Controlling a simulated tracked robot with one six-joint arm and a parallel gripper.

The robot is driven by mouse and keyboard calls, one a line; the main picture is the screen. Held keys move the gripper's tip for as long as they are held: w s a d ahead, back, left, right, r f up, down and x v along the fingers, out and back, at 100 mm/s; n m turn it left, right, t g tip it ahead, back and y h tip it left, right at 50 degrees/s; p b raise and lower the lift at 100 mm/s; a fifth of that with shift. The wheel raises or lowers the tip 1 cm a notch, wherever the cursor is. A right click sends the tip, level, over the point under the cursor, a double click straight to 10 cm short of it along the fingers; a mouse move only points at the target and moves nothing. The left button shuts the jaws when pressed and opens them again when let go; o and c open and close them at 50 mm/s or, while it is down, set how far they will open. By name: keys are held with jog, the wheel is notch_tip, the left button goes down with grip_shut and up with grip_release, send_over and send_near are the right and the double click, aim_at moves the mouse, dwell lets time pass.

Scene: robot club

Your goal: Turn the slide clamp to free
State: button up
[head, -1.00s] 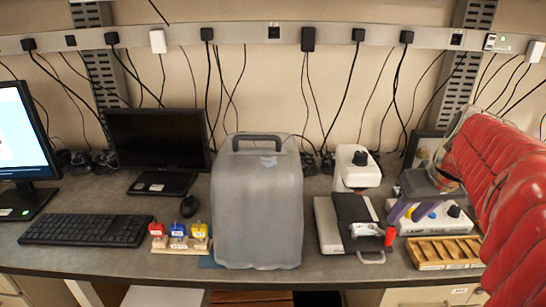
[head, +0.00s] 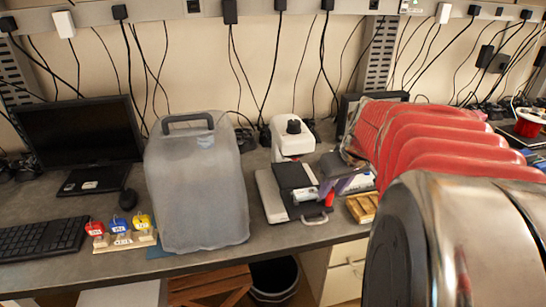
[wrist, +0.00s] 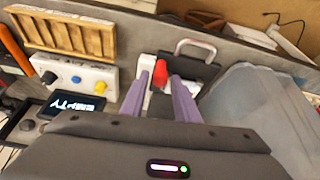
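The slide clamp's red lever (head: 330,198) sits at the right front of a black-topped device (head: 291,177) on the bench. In the wrist view the red lever (wrist: 160,75) stands upright-looking between my purple fingers, beside a white block and a dark plate with a metal handle. My gripper (wrist: 161,76) is open, its fingers on either side of the lever with gaps visible; I cannot tell whether they touch it or hover above. In the head view my gripper (head: 336,187) is over the device's right side and hides part of it.
A large grey translucent container (head: 197,185) stands left of the device. A white unit with a black knob (head: 293,140) stands behind it. A wooden slotted tray (wrist: 63,32) and a white button box (wrist: 74,75) are close by. Red, blue and yellow padlocks (head: 119,229) sit farther left.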

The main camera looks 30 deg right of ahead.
grip_shut()
jog(key=shift+d, duration=0.2)
jog(key=shift+a, duration=0.1)
jog(key=shift+m, duration=0.4)
jog(key=shift+a, duration=0.1)
jog(key=shift+w+a+m+g+h, duration=0.15)
jog(key=shift+m+h, duration=0.25)
jog(key=shift+m, duration=0.5)
jog(key=shift+s+d+m+g+h, duration=0.15)
jog(key=shift+m+h, duration=0.25)
jog(key=shift+m, duration=0.5)
jog(key=shift+w+a+m+g+h, duration=0.1)
jog(key=shift+m+g+h, duration=0.3)
jog(key=shift+m, duration=1)
jog(key=shift+w+a+m+g+h, duration=0.1)
jog(key=shift+m+g+h, duration=0.25)
jog(key=shift+m, duration=1.05)
